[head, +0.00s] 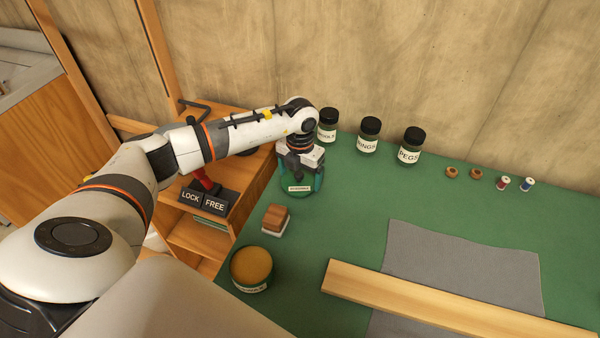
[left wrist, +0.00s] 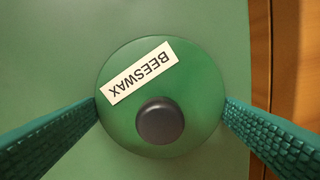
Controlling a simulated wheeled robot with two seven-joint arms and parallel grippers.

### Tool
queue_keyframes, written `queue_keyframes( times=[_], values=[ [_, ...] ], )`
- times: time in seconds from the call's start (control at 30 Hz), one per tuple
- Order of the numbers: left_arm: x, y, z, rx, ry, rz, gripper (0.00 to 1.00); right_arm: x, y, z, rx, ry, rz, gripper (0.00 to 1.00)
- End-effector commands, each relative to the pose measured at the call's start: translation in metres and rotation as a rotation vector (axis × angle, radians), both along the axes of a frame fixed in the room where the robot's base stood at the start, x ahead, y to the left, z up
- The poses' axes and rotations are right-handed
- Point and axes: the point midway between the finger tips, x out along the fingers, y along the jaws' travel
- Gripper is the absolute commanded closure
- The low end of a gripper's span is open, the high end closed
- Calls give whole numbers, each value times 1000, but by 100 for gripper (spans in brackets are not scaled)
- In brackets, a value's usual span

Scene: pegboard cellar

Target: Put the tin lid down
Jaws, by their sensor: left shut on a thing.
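The tin lid (head: 298,191) is round and green, with a dark knob and a white label. In the left wrist view the lid (left wrist: 195,88) shows its BEESWAX label upside down. My left gripper (head: 301,182) is over the back left of the green table, its two green fingers shut on the lid's opposite edges. The lid looks level and low over the green surface; I cannot tell whether it touches. The open tin (head: 251,268), full of yellow-brown wax, stands at the table's front left. My right gripper is not in view.
Labelled jars (head: 369,136) and small spools (head: 503,183) line the back. A plank (head: 430,300) crosses a grey cloth (head: 455,262). The green table (head: 350,205) is clear right of the lid. LOCK/FREE signs (head: 203,200) stand left.

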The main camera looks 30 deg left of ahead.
Motion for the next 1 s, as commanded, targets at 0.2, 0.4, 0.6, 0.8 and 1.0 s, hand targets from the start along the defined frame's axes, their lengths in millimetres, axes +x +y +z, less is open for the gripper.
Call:
queue_keyframes(
  times=[0.2,0.4,0.6,0.8,1.0],
  values=[
    [0,0,-3,0,-1,1,5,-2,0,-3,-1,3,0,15],
    [0,0,-3,0,0,1,0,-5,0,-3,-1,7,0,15],
    [1,0,9,-1,-4,1,0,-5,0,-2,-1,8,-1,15],
    [2,1,48,0,-6,1,0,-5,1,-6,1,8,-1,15],
    [1,0,90,-1,-5,0,0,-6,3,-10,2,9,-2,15]
  ],
)
